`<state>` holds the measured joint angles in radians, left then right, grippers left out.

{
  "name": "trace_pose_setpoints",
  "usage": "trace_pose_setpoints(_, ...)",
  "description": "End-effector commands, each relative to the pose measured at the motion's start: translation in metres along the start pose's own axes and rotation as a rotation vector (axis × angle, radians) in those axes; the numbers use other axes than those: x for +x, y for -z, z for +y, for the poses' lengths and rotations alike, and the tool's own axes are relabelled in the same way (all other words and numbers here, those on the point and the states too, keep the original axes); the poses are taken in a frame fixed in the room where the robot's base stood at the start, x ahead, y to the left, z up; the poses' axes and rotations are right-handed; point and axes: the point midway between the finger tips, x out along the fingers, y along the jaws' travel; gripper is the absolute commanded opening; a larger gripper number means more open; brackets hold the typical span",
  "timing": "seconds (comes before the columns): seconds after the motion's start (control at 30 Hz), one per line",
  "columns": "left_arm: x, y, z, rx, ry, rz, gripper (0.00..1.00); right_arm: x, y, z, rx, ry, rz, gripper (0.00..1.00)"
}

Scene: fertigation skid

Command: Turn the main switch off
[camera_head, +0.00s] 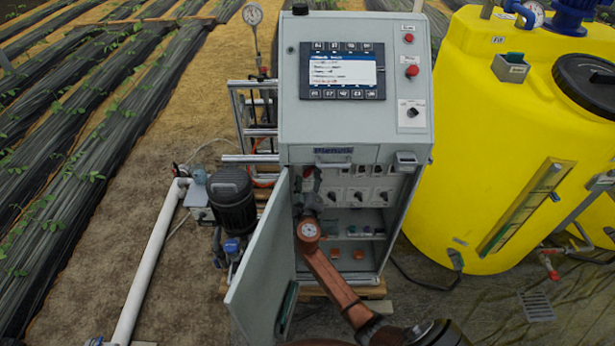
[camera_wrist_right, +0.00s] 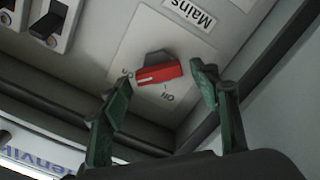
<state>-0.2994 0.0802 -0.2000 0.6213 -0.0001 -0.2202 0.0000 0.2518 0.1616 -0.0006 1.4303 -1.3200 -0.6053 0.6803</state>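The main switch (camera_wrist_right: 160,73) shows in the right wrist view as a red handle on a pale plate labelled "Mains", with "On" and "Off" marks. The white line on the handle points toward "On". My right gripper (camera_wrist_right: 162,76) is open, with one green finger on either side of the handle. The fingers appear apart from it; I cannot tell if either touches. In the head view my right arm reaches up into the open grey cabinet (camera_head: 420,100), and its gripper (camera_head: 308,186) hides the switch. My left gripper is not in view.
The cabinet door (camera_head: 262,262) stands open left of my right arm. Several breaker switches (camera_head: 357,195) sit right of the gripper. A red button (camera_head: 412,71) and a knob (camera_head: 412,113) are on the front panel. A yellow tank (camera_head: 490,130) stands right, a pump (camera_head: 232,200) left.

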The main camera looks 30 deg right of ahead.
Motion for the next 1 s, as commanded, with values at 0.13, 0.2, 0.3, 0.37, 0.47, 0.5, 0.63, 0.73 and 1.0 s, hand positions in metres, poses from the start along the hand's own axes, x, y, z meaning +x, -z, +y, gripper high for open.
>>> trace_pose_setpoints(0.13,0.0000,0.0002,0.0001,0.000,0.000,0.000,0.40,-0.0003,-0.0001,-0.0002,0.000,0.000,0.000,0.45)
trace_pose_setpoints(0.2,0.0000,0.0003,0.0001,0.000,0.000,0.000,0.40,-0.0003,-0.0001,-0.0003,0.000,0.001,0.000,0.40)
trace_pose_setpoints(0.3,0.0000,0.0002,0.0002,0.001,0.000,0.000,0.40,-0.0003,0.0000,-0.0003,0.000,0.001,0.000,0.33)
trace_pose_setpoints(0.37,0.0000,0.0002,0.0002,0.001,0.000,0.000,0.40,-0.0004,-0.0001,-0.0003,0.000,0.001,0.000,0.29)
trace_pose_setpoints(0.47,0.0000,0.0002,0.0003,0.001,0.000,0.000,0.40,-0.0004,-0.0001,-0.0004,0.000,0.001,0.000,0.22)
trace_pose_setpoints(0.5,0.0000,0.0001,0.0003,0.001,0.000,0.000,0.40,-0.0004,-0.0001,-0.0004,0.000,0.001,0.000,0.19)
trace_pose_setpoints(0.63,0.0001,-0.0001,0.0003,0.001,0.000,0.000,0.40,-0.0004,-0.0001,-0.0005,-0.001,0.001,0.000,0.15)
trace_pose_setpoints(0.73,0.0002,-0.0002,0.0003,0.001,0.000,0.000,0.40,-0.0005,-0.0002,-0.0006,-0.008,0.001,0.000,0.15)
trace_pose_setpoints(1.0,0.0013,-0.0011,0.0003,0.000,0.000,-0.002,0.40,-0.0005,-0.0003,-0.0016,-0.106,0.002,0.000,0.15)
